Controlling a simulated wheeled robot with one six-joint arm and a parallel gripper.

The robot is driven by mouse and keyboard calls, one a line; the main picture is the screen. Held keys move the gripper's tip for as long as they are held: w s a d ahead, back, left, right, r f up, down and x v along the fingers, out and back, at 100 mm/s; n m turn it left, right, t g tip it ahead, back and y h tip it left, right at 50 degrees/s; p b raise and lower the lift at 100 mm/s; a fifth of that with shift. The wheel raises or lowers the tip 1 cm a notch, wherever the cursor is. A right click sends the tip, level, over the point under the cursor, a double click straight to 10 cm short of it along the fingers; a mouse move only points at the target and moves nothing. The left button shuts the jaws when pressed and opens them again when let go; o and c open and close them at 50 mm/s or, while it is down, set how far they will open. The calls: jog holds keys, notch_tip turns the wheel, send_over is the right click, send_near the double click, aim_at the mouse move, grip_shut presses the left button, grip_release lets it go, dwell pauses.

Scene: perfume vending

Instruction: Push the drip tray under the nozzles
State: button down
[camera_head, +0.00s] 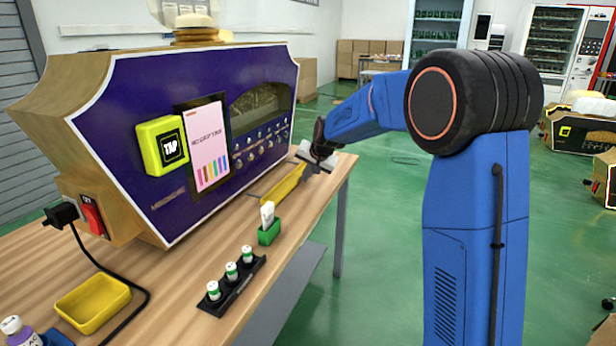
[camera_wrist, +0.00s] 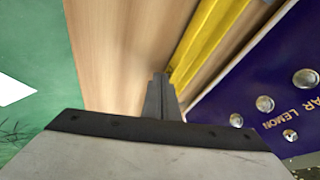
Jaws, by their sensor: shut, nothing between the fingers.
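The drip tray (camera_head: 283,185) is a long yellow trough lying on the wooden table along the front of the purple vending machine (camera_head: 130,110). It also shows in the wrist view (camera_wrist: 208,42), running away at the upper right. A row of small round silver fittings (camera_head: 262,143) sits on the machine's front above the tray; some show in the wrist view (camera_wrist: 265,103). I cannot tell which are nozzles. My gripper (camera_head: 307,168) is at the tray's far end, low over the table. In the wrist view its fingers (camera_wrist: 160,80) are shut and empty beside the tray's outer edge. Contact is unclear.
A green holder with white strips (camera_head: 269,234) and a black rack of several small vials (camera_head: 234,287) stand on the table in front of the machine. A yellow bowl (camera_head: 93,303) and a black cable (camera_head: 100,262) lie at the near left. The table edge is close to my gripper.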

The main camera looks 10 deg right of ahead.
jog(key=w+a, duration=0.1)
jog(key=a, duration=0.1)
jog(key=w+a, duration=0.4)
jog(key=a, duration=0.1)
jog(key=shift+w+a+r, duration=0.1)
jog(key=shift+w+a, duration=0.1)
